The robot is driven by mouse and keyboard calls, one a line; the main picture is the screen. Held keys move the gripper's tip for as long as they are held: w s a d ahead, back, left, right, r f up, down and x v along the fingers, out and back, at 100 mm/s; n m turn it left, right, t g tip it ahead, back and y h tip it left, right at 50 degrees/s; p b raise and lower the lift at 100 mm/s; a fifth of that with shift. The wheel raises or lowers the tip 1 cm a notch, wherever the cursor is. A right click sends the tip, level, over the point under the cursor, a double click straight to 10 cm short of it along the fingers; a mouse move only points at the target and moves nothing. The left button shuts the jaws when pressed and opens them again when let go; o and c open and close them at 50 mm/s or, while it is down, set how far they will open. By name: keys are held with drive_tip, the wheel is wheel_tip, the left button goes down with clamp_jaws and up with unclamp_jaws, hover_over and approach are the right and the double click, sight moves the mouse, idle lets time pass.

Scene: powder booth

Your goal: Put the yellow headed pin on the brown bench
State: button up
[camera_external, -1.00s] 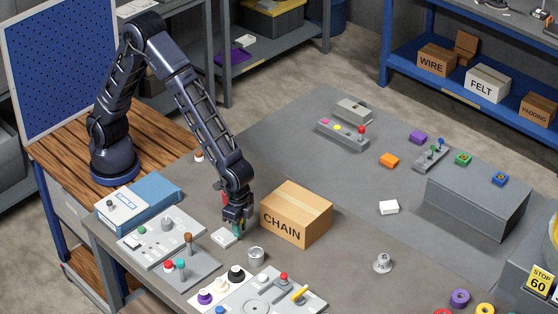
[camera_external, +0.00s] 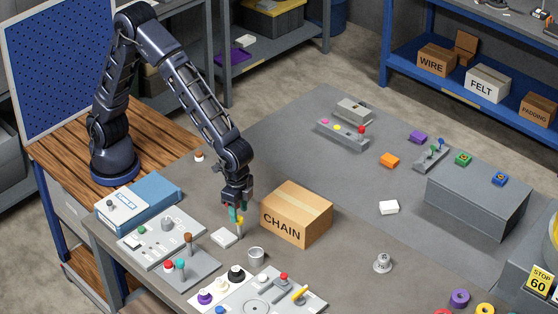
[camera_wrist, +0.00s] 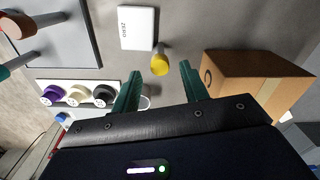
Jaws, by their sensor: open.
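The yellow headed pin (camera_external: 240,223) stands on the grey table beside a small white block (camera_external: 224,236), left of the CHAIN box. In the wrist view its yellow head (camera_wrist: 160,66) shows just beyond the gap between my fingertips, with its pale stem running back from it. My gripper (camera_external: 235,217) is open and empty, its green fingers close to the pin's head. In the wrist view my gripper (camera_wrist: 160,80) has a finger on each side of the gap. The brown bench (camera_external: 68,148) is the wooden top at the left, under my arm's base.
The CHAIN box (camera_external: 290,219) stands close on the right of the pin. A metal cup (camera_external: 256,257) is in front. The bench's front strip looks clear.

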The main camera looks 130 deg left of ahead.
wheel_tip(320, 180, up, 5)
drive_tip(key=shift+r, duration=0.1)
drive_tip(key=s+d+r+m+t, duration=0.1)
drive_tip(key=s+r, duration=0.6)
drive_tip(key=s, duration=0.2)
drive_tip(key=s+d+r+t, duration=0.1)
drive_tip(key=s+d+r, duration=0.1)
drive_tip(key=s+r, duration=0.65)
drive_tip(key=s+m+t, duration=0.2)
drive_tip(key=s, duration=1.9)
drive_tip(key=shift+s+d, duration=0.25)
drive_tip(key=shift+d, duration=0.2)
drive_tip(key=shift+o, duration=0.5)
drive_tip(key=shift+s+f+t, duration=0.3)
drive_tip(key=shift+s, duration=0.25)
